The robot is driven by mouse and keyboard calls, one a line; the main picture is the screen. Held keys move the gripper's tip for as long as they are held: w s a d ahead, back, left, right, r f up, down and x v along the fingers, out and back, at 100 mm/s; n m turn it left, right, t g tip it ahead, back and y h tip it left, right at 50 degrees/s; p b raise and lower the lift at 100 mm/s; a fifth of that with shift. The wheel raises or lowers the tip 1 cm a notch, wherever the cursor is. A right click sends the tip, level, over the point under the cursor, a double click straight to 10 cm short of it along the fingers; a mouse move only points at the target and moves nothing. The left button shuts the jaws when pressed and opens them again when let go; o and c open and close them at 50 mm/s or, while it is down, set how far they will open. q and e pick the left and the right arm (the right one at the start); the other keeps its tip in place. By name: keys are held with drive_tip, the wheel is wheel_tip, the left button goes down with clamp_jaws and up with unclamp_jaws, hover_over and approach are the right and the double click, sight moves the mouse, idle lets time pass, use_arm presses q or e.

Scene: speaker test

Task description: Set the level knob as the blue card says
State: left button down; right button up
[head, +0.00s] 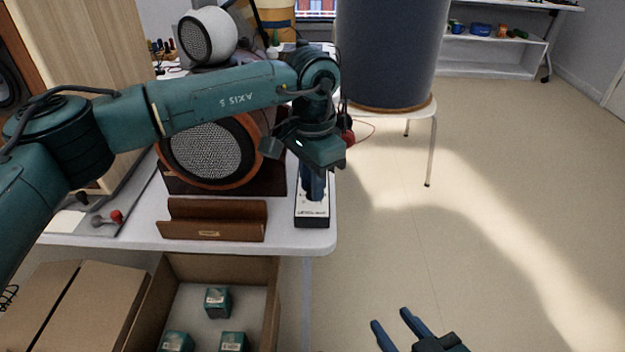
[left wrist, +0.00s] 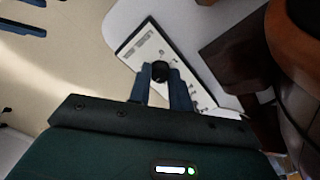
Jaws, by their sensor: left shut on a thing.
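The level panel is a narrow white plate with a dark rim (head: 312,211) at the table's right edge. It also shows in the left wrist view (left wrist: 140,50). A round black knob (left wrist: 161,71) stands on it, taken to be the level knob. My left gripper (head: 313,190) points down over the panel. Its fingers (left wrist: 160,80) are shut on the knob, one on each side. The arm hides the knob in the head view, and I cannot read its setting. My right gripper (head: 391,318) is open and empty, low over the floor. I see no blue card.
A brown holder (head: 213,220) stands left of the panel, before a round speaker (head: 211,150). A red-tipped piece (head: 116,216) lies further left. An open carton (head: 270,290) with small teal boxes sits below the table. A large dark cylinder (head: 388,50) stands on a stool behind. Floor at right is clear.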

use_arm(q)
drive_tip(key=c, duration=1.3)
unclamp_jaws()
drive_tip(key=shift+r, duration=0.15)
wheel_tip(320, 180, up, 13)
drive_tip(key=shift+p, duration=1.1)
use_arm(e)
drive_tip(key=shift+s+d+r+m+t, duration=0.15)
drive_tip(key=shift+d+r+m, duration=0.1)
drive_tip(key=shift+r, duration=0.4)
drive_tip(key=shift+s+d+r+m+t, duration=0.15)
drive_tip(key=shift+d+r+m, duration=0.1)
drive_tip(key=shift+r, duration=0.35)
